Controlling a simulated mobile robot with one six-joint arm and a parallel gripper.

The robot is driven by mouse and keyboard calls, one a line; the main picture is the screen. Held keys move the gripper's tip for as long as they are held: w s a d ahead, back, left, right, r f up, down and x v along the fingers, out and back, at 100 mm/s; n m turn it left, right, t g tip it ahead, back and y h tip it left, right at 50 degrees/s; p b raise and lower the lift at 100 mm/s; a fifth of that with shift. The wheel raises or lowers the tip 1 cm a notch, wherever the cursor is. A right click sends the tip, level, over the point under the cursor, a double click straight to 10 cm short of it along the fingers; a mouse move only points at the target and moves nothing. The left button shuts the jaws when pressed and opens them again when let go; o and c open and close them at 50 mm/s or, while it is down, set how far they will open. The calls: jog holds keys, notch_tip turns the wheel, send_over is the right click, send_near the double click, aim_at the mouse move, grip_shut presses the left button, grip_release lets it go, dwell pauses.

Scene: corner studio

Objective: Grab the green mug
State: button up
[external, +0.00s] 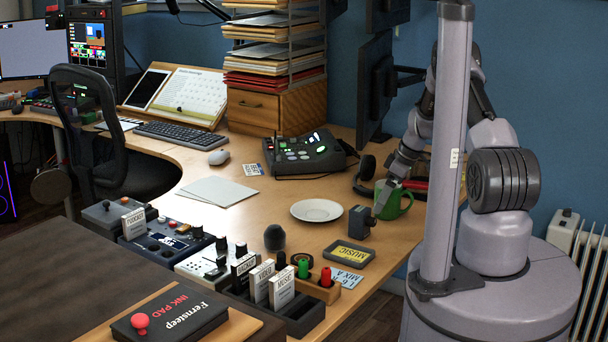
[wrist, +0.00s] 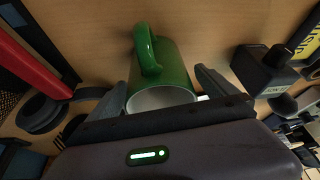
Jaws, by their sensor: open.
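The green mug (external: 396,203) stands on the desk near its right edge in the external view, partly hidden behind my arm. In the wrist view the mug (wrist: 171,70) shows its green side, its handle toward the top and its pale inside at the rim. My gripper (wrist: 163,88) is open, with one finger on each side of the mug. I see a gap beside the fingers, and contact is not clear. In the external view my gripper (external: 377,205) is small and partly hidden at the mug.
A dark grey box-like object (external: 360,222) stands close to the mug; it also shows in the wrist view (wrist: 265,70). Headphones (external: 365,172) and a red item (external: 416,186) lie behind. A white plate (external: 317,210) is to the left. A black tray with a yellow label (external: 349,254) is nearer.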

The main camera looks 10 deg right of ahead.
jog(key=shift+r, duration=0.15)
jog(key=shift+c, duration=1.2)
jog(key=c, duration=1.6)
